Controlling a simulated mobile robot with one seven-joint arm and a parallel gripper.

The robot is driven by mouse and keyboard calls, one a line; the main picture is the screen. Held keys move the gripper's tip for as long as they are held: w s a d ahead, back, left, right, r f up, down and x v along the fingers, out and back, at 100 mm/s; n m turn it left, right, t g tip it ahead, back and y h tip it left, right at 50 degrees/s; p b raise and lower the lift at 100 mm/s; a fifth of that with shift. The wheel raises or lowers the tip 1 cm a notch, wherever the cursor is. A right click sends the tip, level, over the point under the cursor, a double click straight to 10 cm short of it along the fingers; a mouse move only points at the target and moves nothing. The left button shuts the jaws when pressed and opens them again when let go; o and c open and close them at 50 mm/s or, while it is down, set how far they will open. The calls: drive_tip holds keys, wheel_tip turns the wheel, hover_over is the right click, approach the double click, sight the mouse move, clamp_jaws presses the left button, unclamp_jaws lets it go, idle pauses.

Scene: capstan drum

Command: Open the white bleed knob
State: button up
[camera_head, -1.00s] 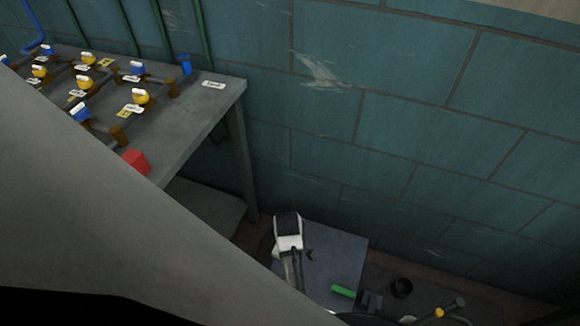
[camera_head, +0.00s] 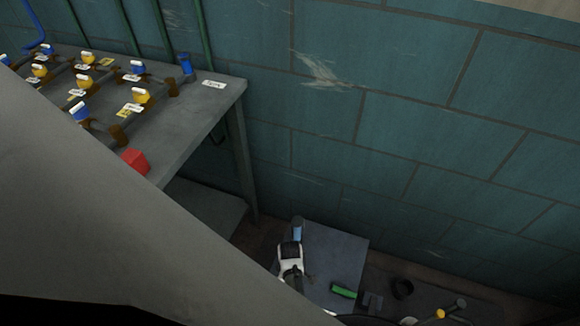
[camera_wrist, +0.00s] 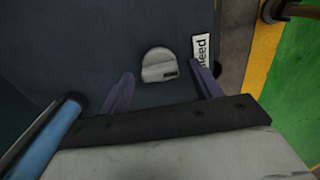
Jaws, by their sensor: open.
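The white bleed knob (camera_wrist: 159,66) is a small rounded pale knob with a dark mark, on a dark grey panel (camera_wrist: 100,35) in the wrist view. A white label reading "Bleed" (camera_wrist: 202,48) is at its right. My gripper (camera_wrist: 160,71) is open, its two purple fingers on either side of the knob in the picture. I cannot tell whether they touch it or how far above it they are. In the head view, my gripper (camera_head: 290,257) is over the left part of the grey panel (camera_head: 335,255), and the knob is hidden there.
A blue cylinder (camera_wrist: 48,138) is left of my fingers; it also shows in the head view (camera_head: 298,233). A green handle (camera_head: 343,291) lies right of my gripper. A bench (camera_head: 215,105) with several valves and a red block (camera_head: 135,161) stands at upper left, by a wall.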

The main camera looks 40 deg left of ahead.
drive_tip(key=shift+f, duration=0.25)
drive_tip(key=c, duration=1)
